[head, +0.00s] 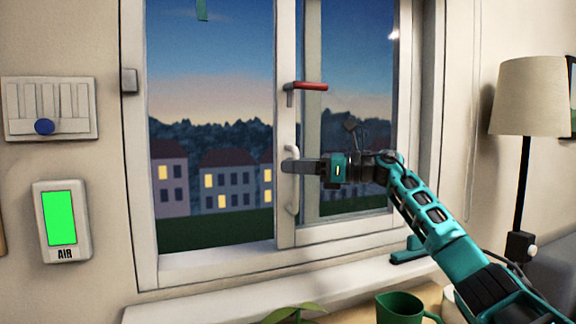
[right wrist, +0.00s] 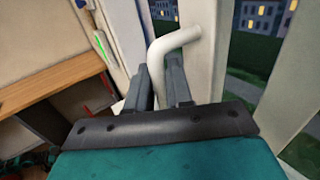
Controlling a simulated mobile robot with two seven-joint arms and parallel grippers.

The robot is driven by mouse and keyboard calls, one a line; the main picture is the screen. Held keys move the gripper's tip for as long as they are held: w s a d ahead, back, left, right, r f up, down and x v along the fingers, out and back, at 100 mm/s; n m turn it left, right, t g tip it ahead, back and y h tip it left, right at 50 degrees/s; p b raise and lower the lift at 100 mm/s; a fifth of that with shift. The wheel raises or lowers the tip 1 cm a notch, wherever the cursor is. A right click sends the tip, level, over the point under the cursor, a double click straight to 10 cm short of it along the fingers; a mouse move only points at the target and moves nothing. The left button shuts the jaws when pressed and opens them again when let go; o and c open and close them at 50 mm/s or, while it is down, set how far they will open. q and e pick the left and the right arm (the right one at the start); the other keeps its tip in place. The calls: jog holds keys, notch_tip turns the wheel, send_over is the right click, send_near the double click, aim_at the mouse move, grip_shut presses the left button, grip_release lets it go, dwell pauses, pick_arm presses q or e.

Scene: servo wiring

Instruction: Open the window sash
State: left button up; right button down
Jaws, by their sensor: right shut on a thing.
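The window sash (head: 285,235) has a white upright stile in the middle of the window in the head view. A red-gripped handle (head: 310,86) sticks out level to the right from the stile. Below it is a white bent pull bar (head: 292,152), which also shows in the right wrist view (right wrist: 178,40). My right gripper (head: 288,166) is shut on the pull bar, with its fingers (right wrist: 162,85) on either side of it in the right wrist view. The fingers hide the middle of the bar. My left gripper is not in view.
The window frame (head: 134,150) has a white sill (head: 190,308) below. On the wall at left are a panel with a blue knob (head: 44,127) and a green-lit AIR display (head: 60,218). A green mug (head: 400,307), a plant and a floor lamp (head: 528,95) stand at right and below.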

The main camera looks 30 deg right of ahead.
jog(key=shift+f, duration=0.1)
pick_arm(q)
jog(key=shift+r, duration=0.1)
pick_arm(e)
jog(key=c, duration=1.2)
grip_release()
pick_arm(q)
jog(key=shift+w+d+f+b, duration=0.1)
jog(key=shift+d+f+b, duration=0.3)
jog(key=shift+b, duration=0.5)
pick_arm(e)
jog(key=v, duration=1.3)
